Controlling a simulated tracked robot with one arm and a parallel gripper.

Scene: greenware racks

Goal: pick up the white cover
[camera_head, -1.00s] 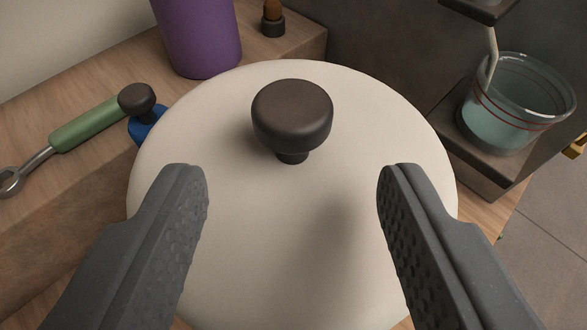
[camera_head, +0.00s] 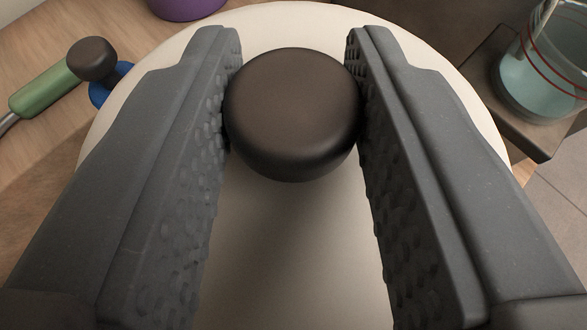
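The white cover (camera_head: 290,225) is a broad, round, cream-white lid that fills the middle of the view. A dark brown round knob (camera_head: 292,112) stands up from it. My gripper (camera_head: 294,75) has one grey, bumpy-padded finger on each side of the knob. Both pads meet the knob's sides, so the gripper looks shut on the cover by its knob. The fingers hide the left and right parts of the cover, and the knob's stem is hidden under its top. What the cover rests on cannot be seen.
At the left, a green-handled tool (camera_head: 42,92), a dark knob (camera_head: 91,59) and a blue thing (camera_head: 107,86) are on a wooden surface (camera_head: 40,155). A purple container (camera_head: 187,8) is behind. A glass jar of bluish liquid (camera_head: 540,75) stands close on the right.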

